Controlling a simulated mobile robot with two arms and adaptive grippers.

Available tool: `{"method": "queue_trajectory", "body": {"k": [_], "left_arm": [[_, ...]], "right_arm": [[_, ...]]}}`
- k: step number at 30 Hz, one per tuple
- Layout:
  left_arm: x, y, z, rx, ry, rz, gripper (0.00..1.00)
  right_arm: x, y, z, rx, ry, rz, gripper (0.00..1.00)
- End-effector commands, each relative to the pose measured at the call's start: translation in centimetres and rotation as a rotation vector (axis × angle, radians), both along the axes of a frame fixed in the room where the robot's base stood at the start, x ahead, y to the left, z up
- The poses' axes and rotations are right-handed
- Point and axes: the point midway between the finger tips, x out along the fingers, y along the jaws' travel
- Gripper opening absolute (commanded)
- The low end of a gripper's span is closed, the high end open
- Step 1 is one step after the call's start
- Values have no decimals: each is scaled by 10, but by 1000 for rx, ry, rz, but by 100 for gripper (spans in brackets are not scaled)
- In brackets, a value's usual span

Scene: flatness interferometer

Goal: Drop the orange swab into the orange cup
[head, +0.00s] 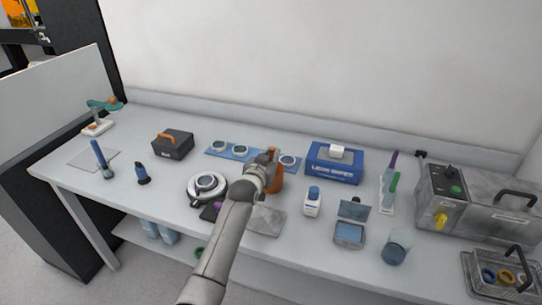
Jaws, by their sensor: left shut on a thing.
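My left gripper (270,162) is over the middle of the bench, its arm coming up from the bottom of the head view. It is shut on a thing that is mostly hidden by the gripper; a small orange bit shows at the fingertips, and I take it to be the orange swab. An orange-brown body (278,183), seemingly the orange cup, shows just beside and behind the gripper, partly covered by it. I cannot tell whether the held thing is above or inside it. My right gripper is not in view.
A blue wipes box (334,175), a white bottle (312,202) and a blue-lidded case (349,234) stand to the right. A purple swab (393,160) and green swab (395,184) are in a rack. A round white device (206,187) and a blue strip (222,154) are nearby.

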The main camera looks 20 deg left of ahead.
Motion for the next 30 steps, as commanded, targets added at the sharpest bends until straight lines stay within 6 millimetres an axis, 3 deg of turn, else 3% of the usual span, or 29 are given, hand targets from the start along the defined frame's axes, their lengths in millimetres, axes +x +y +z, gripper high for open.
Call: {"method": "queue_trajectory", "body": {"k": [5, 6, 11, 18, 24, 30], "left_arm": [[0, 0, 0, 0, 0, 0, 5], [0, 0, 0, 0, 0, 0, 18], [0, 0, 1, 0, 0, 0, 39], [0, 0, 1, 0, 0, 0, 41], [0, 0, 0, 0, 0, 0, 66], [0, 0, 0, 0, 0, 0, 66]], "right_arm": [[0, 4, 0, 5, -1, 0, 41], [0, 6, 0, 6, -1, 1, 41], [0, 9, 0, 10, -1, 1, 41], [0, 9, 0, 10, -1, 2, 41], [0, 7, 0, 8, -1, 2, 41], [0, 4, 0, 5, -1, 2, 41]]}}
